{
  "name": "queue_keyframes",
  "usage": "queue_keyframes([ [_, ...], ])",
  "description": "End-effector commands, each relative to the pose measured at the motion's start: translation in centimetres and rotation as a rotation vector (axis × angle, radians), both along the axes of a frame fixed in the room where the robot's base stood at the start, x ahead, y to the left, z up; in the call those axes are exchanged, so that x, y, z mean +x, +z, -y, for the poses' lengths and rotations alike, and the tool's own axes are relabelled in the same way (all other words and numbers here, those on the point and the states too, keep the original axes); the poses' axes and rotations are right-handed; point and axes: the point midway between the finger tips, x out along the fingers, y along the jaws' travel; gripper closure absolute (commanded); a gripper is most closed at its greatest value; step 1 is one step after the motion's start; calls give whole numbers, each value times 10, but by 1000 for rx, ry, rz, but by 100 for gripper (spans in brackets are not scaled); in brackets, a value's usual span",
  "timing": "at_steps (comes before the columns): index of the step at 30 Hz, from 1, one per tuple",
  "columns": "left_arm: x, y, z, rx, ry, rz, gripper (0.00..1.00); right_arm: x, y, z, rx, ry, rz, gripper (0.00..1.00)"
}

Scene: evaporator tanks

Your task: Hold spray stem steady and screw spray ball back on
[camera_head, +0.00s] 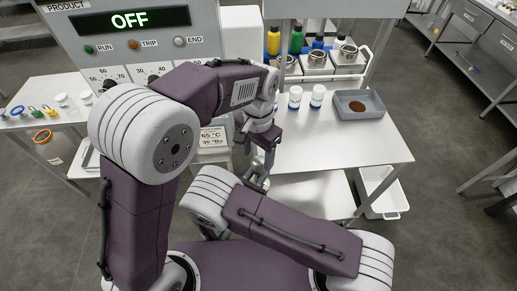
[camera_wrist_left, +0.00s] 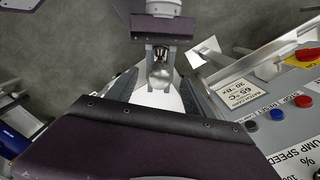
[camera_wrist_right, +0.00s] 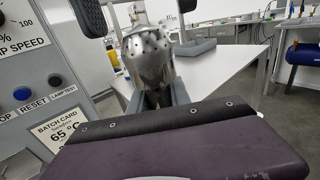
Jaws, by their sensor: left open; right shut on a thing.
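A silver spray ball (camera_wrist_right: 148,58) with small holes in its dome stands in the right wrist view. My right gripper (camera_wrist_right: 156,92) is shut on its lower part. In the left wrist view, a silver fitting (camera_wrist_left: 160,52) shows beside my right gripper's purple body. My left gripper (camera_wrist_left: 162,85) is open, its fingers apart on either side of the silver part. It also shows in the head view (camera_head: 262,165), pointing down. Its dark finger pads show above the ball in the right wrist view. I cannot clearly make out the spray stem or whether ball and stem touch.
The control panel (camera_head: 135,45) with its OFF display stands on the left. A white bin (camera_head: 382,195) is below right. A side table (camera_head: 40,115) at left carries small parts.

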Motion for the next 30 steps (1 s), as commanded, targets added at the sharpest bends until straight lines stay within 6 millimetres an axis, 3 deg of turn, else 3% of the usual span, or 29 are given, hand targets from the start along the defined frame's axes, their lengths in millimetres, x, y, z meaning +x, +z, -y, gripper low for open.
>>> queue_keyframes([
  [6, 2, 21, 1, 6, 392, 11, 40, 0, 1, 0, -1, 0, 1, 100],
  [9, 5, 30, 3, -9, 414, 26, 40, 0, 0, 0, -1, 0, 1, 100],
  [17, 5, 31, 3, -10, 411, 27, 40, 0, 1, 0, -1, 0, 1, 100],
  [22, 5, 18, 3, -8, 410, 25, 40, 0, 0, 0, -1, 0, 1, 100],
  [30, 4, -28, 3, -8, 409, 25, 40, 0, 1, 0, -1, 0, 1, 100],
])
